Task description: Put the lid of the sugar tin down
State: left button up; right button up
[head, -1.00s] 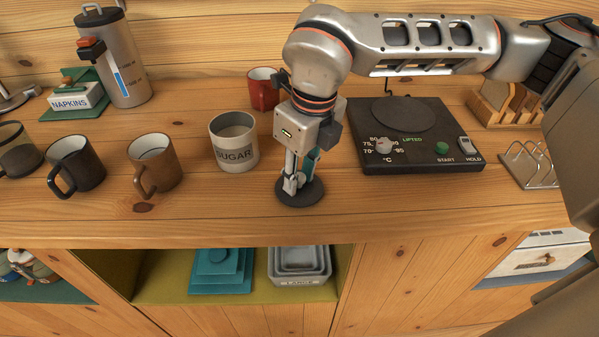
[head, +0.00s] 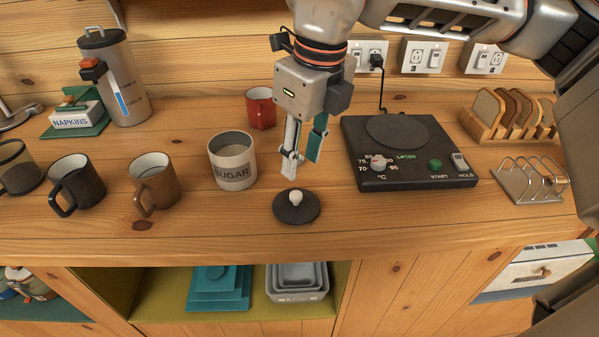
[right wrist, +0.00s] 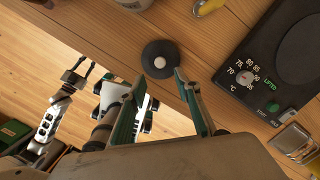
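The dark round lid (head: 297,208) lies flat on the wooden counter with its pale knob up, right of and in front of the sugar tin (head: 232,168). The tin stands upright with its top uncovered. My right gripper (head: 303,163) is open and empty, above and just behind the lid, clear of the knob. In the right wrist view the lid (right wrist: 160,50) shows beyond the parted fingertips (right wrist: 160,77). My left gripper (right wrist: 76,75) seems to show small at the left of that view; its finger state is unclear.
A black hot plate (head: 408,155) is close on the right, with a wire rack (head: 530,180) beyond it. A red mug (head: 260,108) stands behind the tin, a brown mug (head: 155,183) to its left. The counter's front edge is just before the lid.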

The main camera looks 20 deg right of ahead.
notch_tip(320, 180, up, 2)
jog(key=shift+s+d, duration=0.1)
jog(key=shift+s, duration=0.05)
dwell(0.4)
